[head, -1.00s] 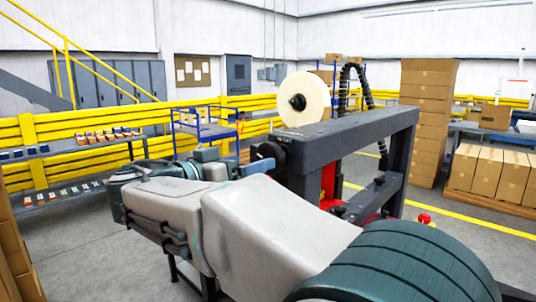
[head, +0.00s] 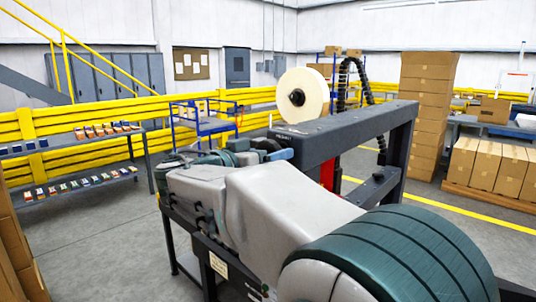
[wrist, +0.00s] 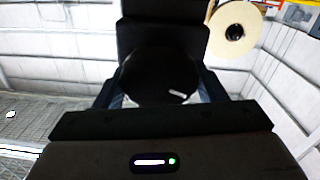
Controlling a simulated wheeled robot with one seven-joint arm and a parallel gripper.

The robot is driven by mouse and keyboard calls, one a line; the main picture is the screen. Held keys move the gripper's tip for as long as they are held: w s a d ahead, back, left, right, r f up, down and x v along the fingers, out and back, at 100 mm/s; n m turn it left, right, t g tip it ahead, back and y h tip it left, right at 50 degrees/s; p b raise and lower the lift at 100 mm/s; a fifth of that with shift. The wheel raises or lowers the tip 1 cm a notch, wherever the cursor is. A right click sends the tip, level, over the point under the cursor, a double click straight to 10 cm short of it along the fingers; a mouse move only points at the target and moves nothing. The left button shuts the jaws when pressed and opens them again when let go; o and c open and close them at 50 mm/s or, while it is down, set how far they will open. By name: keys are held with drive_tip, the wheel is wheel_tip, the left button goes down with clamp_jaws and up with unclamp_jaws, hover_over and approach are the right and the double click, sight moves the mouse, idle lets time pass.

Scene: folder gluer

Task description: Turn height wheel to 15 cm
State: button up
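The height wheel is a dark round knob at the near left end of the machine's grey beam (head: 350,128). In the head view it is mostly hidden by my gripper (head: 262,152), which reaches the beam end. In the wrist view the black wheel (wrist: 160,75) fills the middle, with a small white mark at its lower right. Bluish fingers of my gripper show on both sides of it. I cannot tell whether they touch the rim. No height reading is legible.
A cream roll (head: 302,95) with a black hub stands above the beam. A shelf with small boxes (head: 70,185) is at left, before yellow rails (head: 90,115). Stacked cartons (head: 428,90) and a carton pallet (head: 485,190) stand at right. Grey floor (head: 100,250) is clear at left.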

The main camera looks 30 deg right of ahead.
drive_tip(key=shift+n, duration=0.3)
drive_tip(key=n+b, duration=0.2)
drive_tip(key=shift+f+n, duration=0.15)
drive_tip(key=shift+n, duration=0.15)
drive_tip(key=n+b, duration=0.2)
drive_tip(key=n, duration=0.3)
drive_tip(key=shift+w, duration=0.1)
drive_tip(key=n, duration=0.5)
drive_tip(key=n+p, duration=0.2)
drive_tip(key=n, duration=0.2)
drive_tip(key=shift+a+n+t, duration=0.1)
drive_tip(key=shift+n+t, duration=0.2)
drive_tip(key=shift+n, duration=0.1)
drive_tip(key=n+p, duration=0.2)
drive_tip(key=n, duration=0.2)
drive_tip(key=shift+n+p, duration=0.3)
drive_tip(key=n+p, duration=0.3)
drive_tip(key=n, duration=0.1)
drive_tip(key=shift+n+p, duration=0.3)
drive_tip(key=shift+n, duration=0.1)
drive_tip(key=n+p, duration=0.6)
drive_tip(key=shift+t+y, duration=0.3)
drive_tip(key=n+p, duration=0.3)
drive_tip(key=shift+s+f, duration=0.2)
